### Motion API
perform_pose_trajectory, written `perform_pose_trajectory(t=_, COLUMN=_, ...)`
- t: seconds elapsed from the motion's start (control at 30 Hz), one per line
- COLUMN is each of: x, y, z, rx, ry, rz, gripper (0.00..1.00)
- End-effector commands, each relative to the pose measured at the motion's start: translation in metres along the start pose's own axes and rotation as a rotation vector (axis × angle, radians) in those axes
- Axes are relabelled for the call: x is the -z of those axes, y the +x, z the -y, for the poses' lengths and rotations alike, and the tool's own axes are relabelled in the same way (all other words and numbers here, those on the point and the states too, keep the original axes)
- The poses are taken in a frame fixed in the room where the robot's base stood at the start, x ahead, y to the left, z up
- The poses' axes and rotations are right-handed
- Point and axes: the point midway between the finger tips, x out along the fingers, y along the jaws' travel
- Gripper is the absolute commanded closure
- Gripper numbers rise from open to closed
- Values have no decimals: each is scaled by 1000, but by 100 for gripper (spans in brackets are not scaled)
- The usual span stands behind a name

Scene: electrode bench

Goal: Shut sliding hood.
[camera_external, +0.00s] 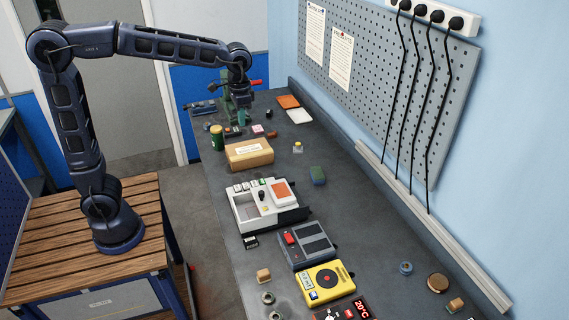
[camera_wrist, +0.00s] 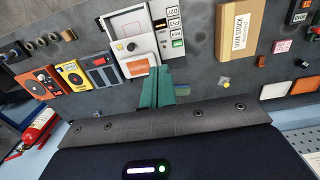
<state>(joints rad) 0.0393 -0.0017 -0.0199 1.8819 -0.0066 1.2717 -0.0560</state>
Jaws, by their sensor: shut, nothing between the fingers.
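The white device (camera_external: 258,212) stands on the bench with several small keys along one side, a dark knob (camera_external: 262,195) and an orange-topped plate (camera_external: 282,191). It also shows at the top of the wrist view (camera_wrist: 134,66), with a light grey panel (camera_wrist: 128,24) on its upper part. I cannot tell for sure which part is the sliding hood or how far it stands open. My gripper (camera_external: 241,117) is above the far end of the bench, well apart from the device. Its teal fingers (camera_wrist: 158,72) are together and empty, and they overlap part of the device's edge in the wrist view.
A brown box (camera_external: 249,155) lies beyond the device. A dark grey unit (camera_external: 306,243) and a yellow unit (camera_external: 325,284) stand on its near side. A blue-green sponge (camera_external: 317,175) lies towards the wall.

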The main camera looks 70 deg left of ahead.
Motion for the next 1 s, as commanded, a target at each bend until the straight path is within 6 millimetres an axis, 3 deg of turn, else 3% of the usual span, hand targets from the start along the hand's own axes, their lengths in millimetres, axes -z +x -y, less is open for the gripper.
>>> perform_pose_trajectory(t=0.1, x=34, y=11, z=-5, rx=0, ry=0, rz=45, gripper=100)
perform_pose_trajectory(t=0.37, x=100, y=42, z=-16, rx=1, ry=-1, rz=136, gripper=100)
perform_pose_trajectory(t=0.6, x=158, y=81, z=-28, rx=2, ry=0, rz=221, gripper=100)
perform_pose_trajectory(t=0.8, x=200, y=121, z=-37, rx=3, ry=-1, rz=292, gripper=100)
perform_pose_trajectory(t=1.0, x=231, y=156, z=-44, rx=5, ry=-2, rz=346, gripper=100)
